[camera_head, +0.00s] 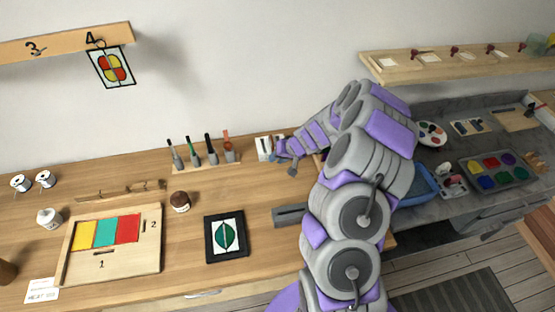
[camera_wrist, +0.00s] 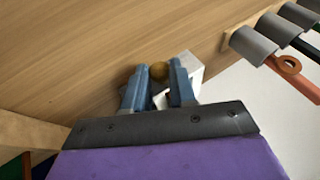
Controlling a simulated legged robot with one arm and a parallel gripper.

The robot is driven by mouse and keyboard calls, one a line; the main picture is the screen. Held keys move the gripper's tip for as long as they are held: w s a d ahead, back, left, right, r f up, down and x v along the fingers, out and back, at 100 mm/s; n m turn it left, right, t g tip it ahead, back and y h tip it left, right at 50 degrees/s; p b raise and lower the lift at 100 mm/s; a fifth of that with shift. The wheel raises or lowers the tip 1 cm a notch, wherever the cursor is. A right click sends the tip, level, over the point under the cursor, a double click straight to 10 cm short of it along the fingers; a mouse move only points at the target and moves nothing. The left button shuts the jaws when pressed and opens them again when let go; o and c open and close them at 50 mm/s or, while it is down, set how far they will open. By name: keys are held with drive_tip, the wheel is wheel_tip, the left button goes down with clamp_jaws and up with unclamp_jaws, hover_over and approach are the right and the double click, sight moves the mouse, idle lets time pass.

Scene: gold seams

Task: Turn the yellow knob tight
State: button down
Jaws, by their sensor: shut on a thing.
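The yellow knob (camera_wrist: 159,71) is a small round brownish-yellow thing between the two blue fingers of my gripper (camera_wrist: 159,84) in the wrist view. The fingers are shut on it. A white block (camera_wrist: 190,72) sits right behind the knob and fingers. In the head view my gripper (camera_head: 284,155) is at the back of the wooden bench, beside the white block (camera_head: 264,148). The knob is hidden there by the gripper and arm.
A rack of several tools (camera_head: 205,161) stands just left of the gripper. A wooden tray with coloured panels (camera_head: 112,242), a framed leaf picture (camera_head: 226,237) and a dark jar (camera_head: 180,201) lie on the bench. A grey counter (camera_head: 455,145) is at right.

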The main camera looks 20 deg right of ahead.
drive_tip(key=shift+f, duration=0.15)
drive_tip(key=c, duration=1.2)
unclamp_jaws()
drive_tip(key=shift+d, duration=0.1)
drive_tip(key=p+v, duration=0.3)
drive_tip(key=v, duration=1.4)
drive_tip(key=shift+o, duration=0.3)
drive_tip(key=shift+d, duration=0.1)
